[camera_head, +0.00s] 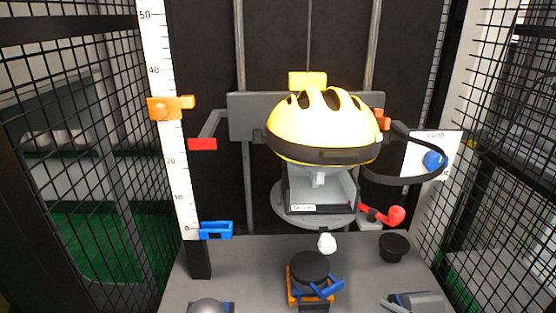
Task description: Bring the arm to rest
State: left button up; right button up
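Neither gripper can be made out. A grey rounded part sits at the bottom left edge and a grey part with a thin rod at the bottom right edge; both are cut off, and I cannot tell whether they belong to my arms. A yellow helmet (318,128) with dark vents and a black rim sits on a grey carriage (320,186) in front of the black back panel. A black strap loop (405,180) hangs out on its right.
A white scale (176,165) stands at left with an orange slider (166,108) and a blue clip (216,230). A red lever (394,215) sits right of the carriage. A black cylinder (309,266) on an orange base and a black cup (394,247) stand below. Black mesh flanks both sides.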

pick_arm(q)
jog(key=r+p, duration=0.1)
jog(key=p, duration=0.1)
jog(key=r+p, duration=0.1)
jog(key=p, duration=0.2)
jog(key=r+p, duration=0.1)
jog(key=p, duration=0.1)
jog(key=shift+w+a+r+g+p, duration=0.1)
jog(key=shift+a+r+g+p, duration=0.05)
jog(key=shift+a+g+p, duration=0.2)
pick_arm(e)
jog(key=s+a+r+n+h, duration=0.1)
jog(key=s+a+r+n, duration=0.2)
jog(key=n, duration=1)
jog(key=s+a+r+n+h, duration=0.1)
jog(key=s+a+r+n, duration=0.3)
jog(key=n, duration=1)
jog(key=s, duration=0.3)
jog(key=shift+s+g, duration=0.35)
jog(key=shift+g, duration=0.05)
